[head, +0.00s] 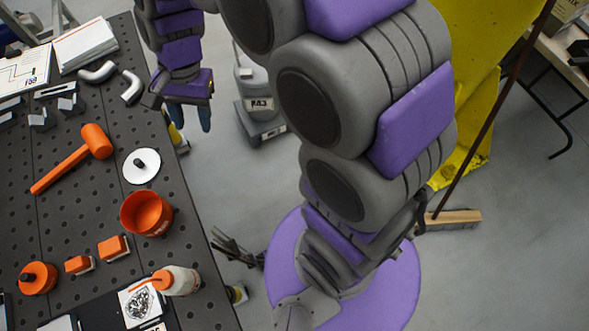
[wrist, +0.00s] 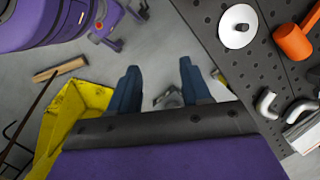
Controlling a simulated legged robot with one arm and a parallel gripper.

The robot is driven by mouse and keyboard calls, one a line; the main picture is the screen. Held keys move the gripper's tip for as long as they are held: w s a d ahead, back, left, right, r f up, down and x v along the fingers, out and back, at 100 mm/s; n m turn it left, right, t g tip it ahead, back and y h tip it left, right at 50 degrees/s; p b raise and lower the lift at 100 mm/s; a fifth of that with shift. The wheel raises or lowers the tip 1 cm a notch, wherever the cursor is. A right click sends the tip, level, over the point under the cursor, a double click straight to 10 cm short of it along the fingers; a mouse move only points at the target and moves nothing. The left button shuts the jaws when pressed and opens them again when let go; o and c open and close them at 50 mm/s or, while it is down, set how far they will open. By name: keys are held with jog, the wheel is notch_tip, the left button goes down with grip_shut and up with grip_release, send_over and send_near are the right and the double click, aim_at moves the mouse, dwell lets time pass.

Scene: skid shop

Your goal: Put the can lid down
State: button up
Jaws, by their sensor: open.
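A white disc with a black knob, which looks like the can lid (head: 141,166), lies flat on the dark perforated bench top (head: 100,185), near its right edge. It also shows at the upper right of the wrist view (wrist: 238,27). An open orange can (head: 146,214) stands just below it in the head view, apart from it. My gripper (head: 190,118) is off the bench's right edge, above and to the right of the lid. In the wrist view its blue fingers (wrist: 160,78) are spread, with nothing between them.
An orange mallet (head: 75,158), grey pipe elbows (head: 131,87), orange blocks (head: 113,248), a round orange item with a black knob (head: 38,278) and a white jar (head: 180,281) crowd the bench. A grey machine (head: 258,105) and a yellow structure (head: 475,100) stand on the floor.

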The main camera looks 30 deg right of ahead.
jog(key=s+d+n+h, duration=0.1)
jog(key=s+d+n, duration=0.2)
jog(key=s+d, duration=0.3)
jog(key=s+d+n+h, duration=0.1)
jog(key=s+d+n, duration=0.3)
jog(key=s, duration=1.2)
jog(key=shift+s+d, duration=0.15)
jog(key=shift+d, duration=1.05)
jog(key=shift+c, duration=0.5)
jog(key=shift+a, duration=0.1)
